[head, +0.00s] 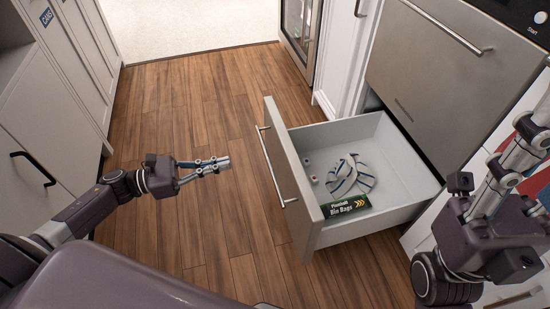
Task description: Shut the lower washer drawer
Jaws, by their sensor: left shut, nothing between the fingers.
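The lower washer drawer (293,180) is pulled well out at the right, with its grey front facing left and a long bar handle (270,167) on that front.
The upper drawer (432,75) above is closed, with its own bar handle. A control panel with a knob (540,18) is at the top right. Grey cabinets (50,120) line the left side. A glass-fronted appliance (300,32) stands at the back. The wooden floor (190,110) between is clear.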

